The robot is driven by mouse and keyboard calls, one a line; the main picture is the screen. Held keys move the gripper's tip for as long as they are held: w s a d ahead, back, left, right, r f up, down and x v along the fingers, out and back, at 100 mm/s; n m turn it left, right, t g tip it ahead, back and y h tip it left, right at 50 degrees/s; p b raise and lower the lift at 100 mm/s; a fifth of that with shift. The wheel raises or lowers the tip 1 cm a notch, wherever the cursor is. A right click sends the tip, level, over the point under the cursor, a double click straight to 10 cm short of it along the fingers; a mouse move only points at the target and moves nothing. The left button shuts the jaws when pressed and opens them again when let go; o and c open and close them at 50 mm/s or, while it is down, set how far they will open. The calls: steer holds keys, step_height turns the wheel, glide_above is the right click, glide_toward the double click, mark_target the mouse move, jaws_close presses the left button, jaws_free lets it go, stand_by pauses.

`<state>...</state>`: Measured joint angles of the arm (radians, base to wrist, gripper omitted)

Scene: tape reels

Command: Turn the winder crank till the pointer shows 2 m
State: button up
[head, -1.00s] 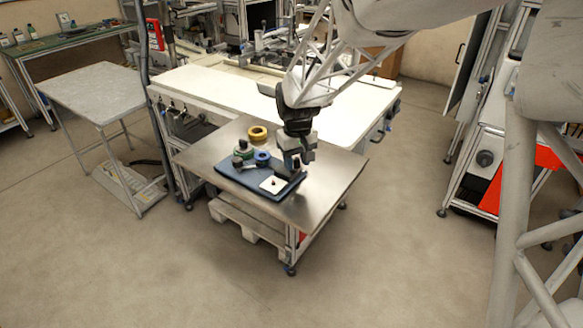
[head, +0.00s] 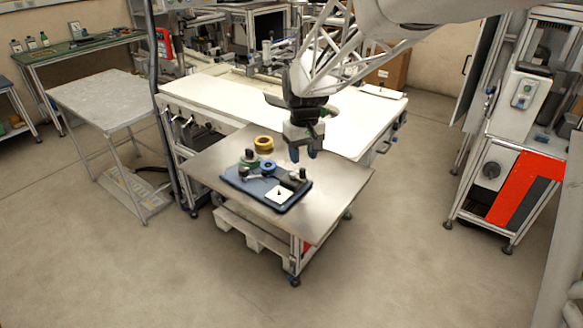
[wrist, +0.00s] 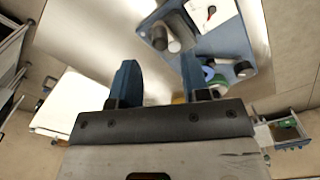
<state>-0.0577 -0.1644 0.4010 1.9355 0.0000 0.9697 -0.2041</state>
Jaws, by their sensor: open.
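The winder's dark blue base (head: 238,184) lies on the steel table. Its white dial card (head: 279,195) is at the front; in the wrist view the card (wrist: 222,22) has a small red and black pointer (wrist: 211,12), its reading too small to tell. A dark arm with a black knob (wrist: 243,68), seemingly the crank, lies beside the blue reel (head: 268,166) and green reel (head: 250,161). Dark and grey cylinders (wrist: 172,34) stand at the base's other side. My gripper (head: 303,153) is open and empty, above the table behind the base's right end, touching nothing.
A yellow tape reel (head: 263,143) sits on the steel table (head: 330,190) behind the base. The table's right part is bare. A long white workbench (head: 220,103) stands behind, and a grey side table (head: 100,97) is at the left.

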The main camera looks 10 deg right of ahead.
steer(key=shift+r, duration=0.75)
steer(key=shift+s, duration=0.1)
steer(key=shift+s+r, duration=0.15)
steer(key=shift+s, duration=0.1)
steer(key=s+d+r+m+t, duration=0.1)
steer(key=s+d+r, duration=0.1)
steer(key=s, duration=1.3)
steer(key=s+d+r+m+t, duration=0.1)
steer(key=s+d+m, duration=0.1)
steer(key=s, duration=1.4)
steer(key=shift+r+t, duration=0.3)
steer(key=shift+r, duration=0.05)
